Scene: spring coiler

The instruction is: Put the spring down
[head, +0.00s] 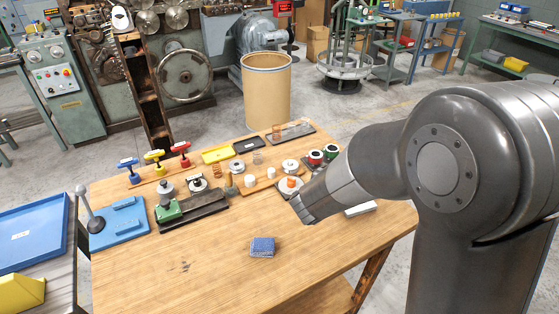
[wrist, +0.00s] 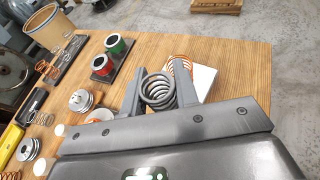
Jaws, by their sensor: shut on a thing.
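A grey coil spring (wrist: 158,90) sits between the two fingers of my gripper (wrist: 159,84) in the wrist view. The fingers are shut on it, one on each side. In the head view the end of my arm hangs over the right part of the wooden table (head: 190,262), and the held spring is hidden there. An orange spring (wrist: 180,63) stands beyond the right finger, by a white block (wrist: 204,82). The gap between the held spring and the table top cannot be told.
A dark holder with red and green spools (wrist: 112,55) is close by on the left. Metal discs (wrist: 84,100) and other springs (wrist: 38,100) lie further left. A cardboard drum (head: 266,90) stands behind the table.

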